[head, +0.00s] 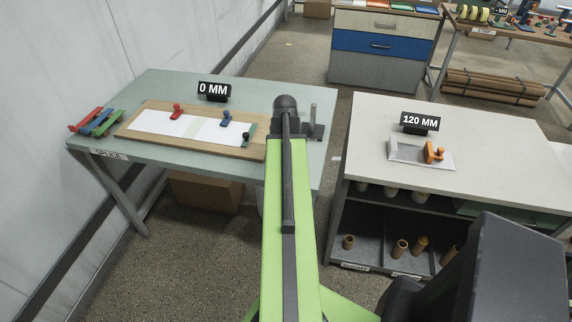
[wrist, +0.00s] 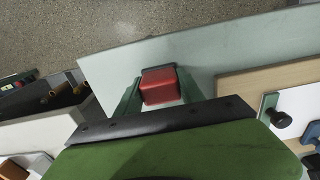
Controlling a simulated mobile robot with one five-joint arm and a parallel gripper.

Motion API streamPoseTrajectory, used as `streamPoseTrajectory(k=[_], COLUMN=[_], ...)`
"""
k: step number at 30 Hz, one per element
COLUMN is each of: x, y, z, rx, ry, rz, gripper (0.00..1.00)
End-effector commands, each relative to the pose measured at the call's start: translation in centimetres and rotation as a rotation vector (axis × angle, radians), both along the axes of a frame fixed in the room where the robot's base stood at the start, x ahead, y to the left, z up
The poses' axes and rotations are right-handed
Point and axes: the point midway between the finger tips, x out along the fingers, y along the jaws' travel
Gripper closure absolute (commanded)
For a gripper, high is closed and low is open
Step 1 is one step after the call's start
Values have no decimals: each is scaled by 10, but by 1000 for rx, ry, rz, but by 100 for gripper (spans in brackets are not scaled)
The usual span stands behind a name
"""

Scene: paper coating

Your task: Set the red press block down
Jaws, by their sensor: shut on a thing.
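The red press block (wrist: 159,86) sits between the two green fingers of my gripper (wrist: 160,92) in the wrist view. My gripper is shut on it, above the pale green splice table (wrist: 225,58). I cannot tell whether the block touches the tabletop. A dark edge shows just behind it. In the head view my arm hides the gripper and the block, near the right end of the same table (head: 250,97).
A wooden board (head: 150,107) holds white sheets, a red-knobbed piece (head: 177,111), a blue-knobbed piece (head: 226,119) and a black knob (head: 245,137). A grey post (head: 313,116) stands right of my arm.

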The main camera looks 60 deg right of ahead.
Motion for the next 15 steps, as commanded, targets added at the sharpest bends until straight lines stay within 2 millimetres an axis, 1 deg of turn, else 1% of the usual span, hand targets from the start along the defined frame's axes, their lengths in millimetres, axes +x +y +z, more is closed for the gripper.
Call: streamPoseTrajectory(k=[2,3,7,15], x=[0,-1,-1,-1], y=[0,-1,-1,-1], z=[-4,-2,-2,-2], rx=[0,0,0,0], ry=[0,0,0,0], rz=[-1,-1,-2,-2], gripper=[100,50,33,33])
